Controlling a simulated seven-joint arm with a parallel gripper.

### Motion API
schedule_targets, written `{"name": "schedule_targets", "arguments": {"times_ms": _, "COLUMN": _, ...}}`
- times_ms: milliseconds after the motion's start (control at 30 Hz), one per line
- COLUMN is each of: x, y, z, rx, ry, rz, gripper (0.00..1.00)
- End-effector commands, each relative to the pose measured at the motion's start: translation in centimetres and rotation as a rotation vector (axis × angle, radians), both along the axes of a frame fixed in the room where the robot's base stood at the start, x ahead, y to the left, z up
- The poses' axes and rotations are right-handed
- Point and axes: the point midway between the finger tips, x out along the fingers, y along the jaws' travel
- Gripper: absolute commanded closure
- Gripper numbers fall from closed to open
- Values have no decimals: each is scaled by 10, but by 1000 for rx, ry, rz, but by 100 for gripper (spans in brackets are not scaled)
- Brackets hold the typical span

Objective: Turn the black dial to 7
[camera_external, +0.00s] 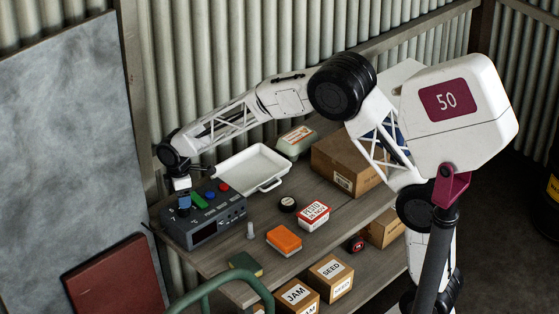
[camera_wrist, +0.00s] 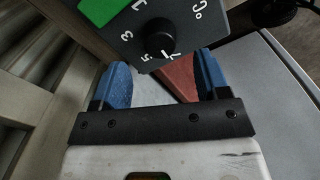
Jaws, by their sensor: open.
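A dark grey control box (camera_external: 218,230) sits at the left end of the shelf. Its black dial (camera_wrist: 159,36) shows in the wrist view, ringed by white numbers including 1, 3, 5 and what looks like 7. I cannot tell clearly which number the dial points at. My gripper (camera_wrist: 163,78) is open, with its two blue fingers apart and nothing between them. In the wrist view, the dial lies just beyond the fingertips, roughly midway between them. In the external view my gripper (camera_external: 183,203) is at the box's left part and largely hides the dial.
A grey peg (camera_external: 250,231), an orange block (camera_external: 284,240) and a red-white box (camera_external: 314,214) stand to the right.

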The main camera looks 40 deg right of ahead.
Motion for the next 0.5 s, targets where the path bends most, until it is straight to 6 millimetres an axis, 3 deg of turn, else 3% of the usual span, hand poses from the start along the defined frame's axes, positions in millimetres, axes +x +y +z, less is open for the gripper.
{"name": "schedule_targets", "arguments": {"times_ms": 300, "x": 0, "y": 0, "z": -38, "rx": -1, "ry": 1, "rz": 0, "gripper": 32}}
{"name": "schedule_targets", "arguments": {"times_ms": 500, "x": 0, "y": 0, "z": -49, "rx": 0, "ry": 1, "rz": 0, "gripper": 32}}
